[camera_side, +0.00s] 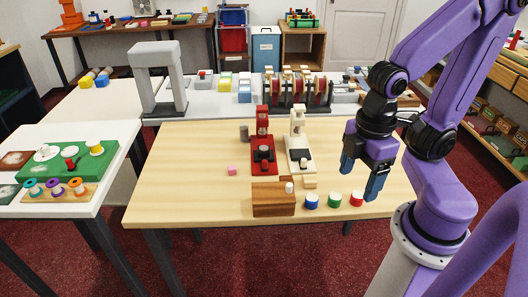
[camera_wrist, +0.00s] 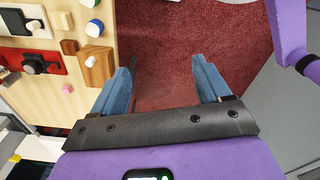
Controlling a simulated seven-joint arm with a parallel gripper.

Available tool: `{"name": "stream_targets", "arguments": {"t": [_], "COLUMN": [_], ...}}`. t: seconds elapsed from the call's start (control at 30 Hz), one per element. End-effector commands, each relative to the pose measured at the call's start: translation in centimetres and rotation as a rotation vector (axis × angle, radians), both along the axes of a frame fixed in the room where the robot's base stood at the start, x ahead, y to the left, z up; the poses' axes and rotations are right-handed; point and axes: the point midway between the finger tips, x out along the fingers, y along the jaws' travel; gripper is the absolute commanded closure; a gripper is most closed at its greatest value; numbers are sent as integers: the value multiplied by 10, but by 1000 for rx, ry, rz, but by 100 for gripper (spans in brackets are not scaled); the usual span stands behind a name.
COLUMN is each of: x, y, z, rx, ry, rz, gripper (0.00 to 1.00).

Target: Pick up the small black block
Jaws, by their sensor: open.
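A small black block-like piece (camera_side: 300,155) lies on the base of a white stand (camera_side: 297,125) on the wooden table; I cannot tell if it is loose. A red stand (camera_side: 263,135) beside it carries a black round part (camera_side: 263,154). In the wrist view, dark parts show on the white and red stands (camera_wrist: 48,66) at the left, too small to tell apart. My gripper (camera_side: 362,178) is open and empty, to the right of both stands, above the table's right part. Its two blue fingers (camera_wrist: 165,82) are apart with only red carpet between them in the wrist view.
A wooden block (camera_side: 273,199) stands at the front of the table (camera_side: 190,175). Blue (camera_side: 312,202), green (camera_side: 334,200) and red (camera_side: 356,199) white-topped pieces line the front right. A pink cube (camera_side: 232,171) and grey cylinder (camera_side: 244,132) lie left. The table's left part is clear.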

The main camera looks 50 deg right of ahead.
Motion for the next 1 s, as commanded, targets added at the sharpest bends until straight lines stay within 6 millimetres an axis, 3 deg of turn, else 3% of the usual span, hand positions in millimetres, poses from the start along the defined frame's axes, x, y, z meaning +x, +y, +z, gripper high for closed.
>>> {"name": "stream_targets", "arguments": {"t": [0.23, 0.37, 0.73, 1.0], "x": [2, 19, 126, 200], "y": [-1, -7, -43, -50], "z": [-1, -10, -50, -77], "rx": [-11, -103, -672, -1018], "ry": [-2, -25, -140, -178], "rz": [2, 26, 277, 568], "gripper": [23, 23, 23, 23]}}
